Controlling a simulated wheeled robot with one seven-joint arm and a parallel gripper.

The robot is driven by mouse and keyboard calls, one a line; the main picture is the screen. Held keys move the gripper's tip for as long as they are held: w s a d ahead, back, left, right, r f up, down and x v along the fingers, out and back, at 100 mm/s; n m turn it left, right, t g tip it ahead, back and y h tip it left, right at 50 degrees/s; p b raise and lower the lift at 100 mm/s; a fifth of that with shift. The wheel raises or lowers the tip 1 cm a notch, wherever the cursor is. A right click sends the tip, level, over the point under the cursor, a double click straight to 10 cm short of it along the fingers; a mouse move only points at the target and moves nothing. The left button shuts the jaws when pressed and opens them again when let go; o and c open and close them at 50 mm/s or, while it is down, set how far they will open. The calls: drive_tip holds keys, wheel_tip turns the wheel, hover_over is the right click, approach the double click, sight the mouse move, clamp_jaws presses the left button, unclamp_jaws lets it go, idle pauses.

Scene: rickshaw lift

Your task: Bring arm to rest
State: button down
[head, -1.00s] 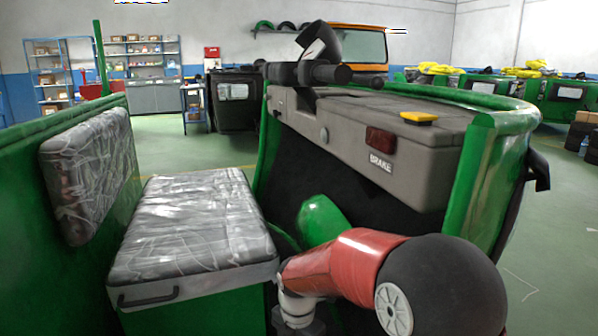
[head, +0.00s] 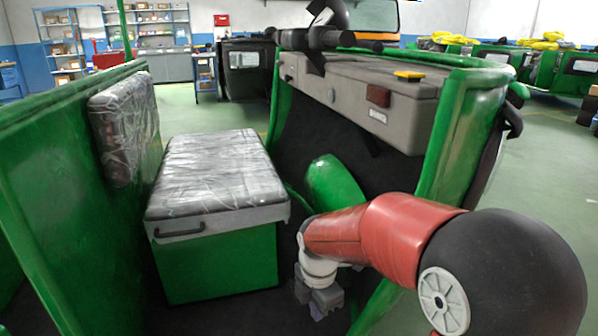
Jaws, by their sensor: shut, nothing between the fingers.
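My red and black arm (head: 415,245) reaches in from the lower right of the head view and is bent down toward the left. My gripper (head: 318,306) hangs at its end, small and grey, pointing down over the dark floor of the green rickshaw. It is shut with nothing in it. It is to the right of the green seat box (head: 222,262) and in front of the green hump (head: 335,185). I see a gap between it and the box.
A plastic-wrapped seat cushion (head: 215,175) tops the box. A green side panel (head: 60,150) stands at the left. The grey dashboard (head: 350,95) with handlebar (head: 325,40) is ahead, and a green front post (head: 445,140) is close behind my arm. Open workshop floor (head: 555,165) lies right.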

drive_tip(key=s+d+r+m+t, duration=0.1)
drive_tip(key=s+d+r+m, duration=0.3)
drive_tip(key=s+m, duration=0.2)
drive_tip(key=s+d+r+m+t, duration=0.2)
drive_tip(key=s+m, duration=0.4)
drive_tip(key=m, duration=0.4)
drive_tip(key=s+d+r+m+t+p, duration=0.1)
drive_tip(key=s+d+r+m+t, duration=0.1)
drive_tip(key=s+d+r+m, duration=0.3)
drive_tip(key=s+r+m, duration=0.1)
drive_tip(key=m, duration=0.2)
drive_tip(key=shift+s+d+r, duration=0.3)
drive_tip(key=shift+s+r, duration=0.05)
drive_tip(key=shift+r, duration=0.05)
